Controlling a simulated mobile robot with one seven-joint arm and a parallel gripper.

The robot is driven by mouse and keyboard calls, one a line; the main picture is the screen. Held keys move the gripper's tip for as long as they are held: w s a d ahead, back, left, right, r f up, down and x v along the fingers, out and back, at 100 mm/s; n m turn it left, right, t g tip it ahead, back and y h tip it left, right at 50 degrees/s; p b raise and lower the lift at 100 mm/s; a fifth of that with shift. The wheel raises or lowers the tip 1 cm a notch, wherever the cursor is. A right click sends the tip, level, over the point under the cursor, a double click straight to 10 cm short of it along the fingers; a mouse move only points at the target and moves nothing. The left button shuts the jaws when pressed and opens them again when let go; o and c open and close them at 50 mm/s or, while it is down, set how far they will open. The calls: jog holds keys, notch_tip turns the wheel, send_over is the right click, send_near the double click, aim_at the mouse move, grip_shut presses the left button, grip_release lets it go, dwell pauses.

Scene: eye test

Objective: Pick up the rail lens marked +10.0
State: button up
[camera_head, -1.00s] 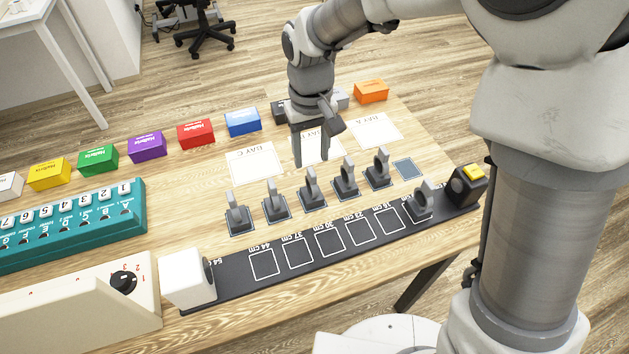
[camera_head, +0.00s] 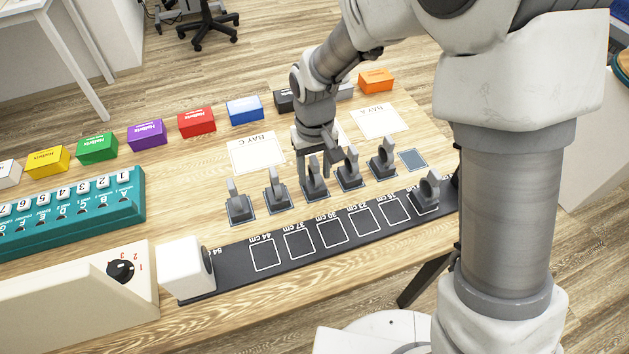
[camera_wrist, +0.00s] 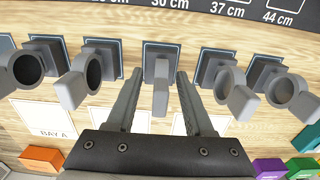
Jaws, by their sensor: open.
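Several grey rail lenses stand upright on bases in a row on the table: far left (camera_head: 238,205), second (camera_head: 277,193), middle (camera_head: 316,190), fourth (camera_head: 350,172) and fifth (camera_head: 384,160). One more lens (camera_head: 427,192) stands on the rail. No +10.0 mark is readable on any of them. My gripper (camera_head: 319,168) is at the middle lens. In the wrist view my open gripper (camera_wrist: 159,78) has a finger on each side of the middle lens (camera_wrist: 161,90), with gaps visible. Neighbouring lenses (camera_wrist: 86,75) (camera_wrist: 230,85) stand just outside the fingers.
The black rail (camera_head: 230,268) with marked empty squares runs along the near side, a white block (camera_head: 184,268) at its left end. A teal rack (camera_head: 70,222) and cream box (camera_head: 70,300) are left. Coloured boxes (camera_head: 197,122) and bay sheets (camera_head: 256,152) lie behind.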

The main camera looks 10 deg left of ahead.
grip_shut()
jog(key=shift+r, duration=0.1)
dwell(0.3)
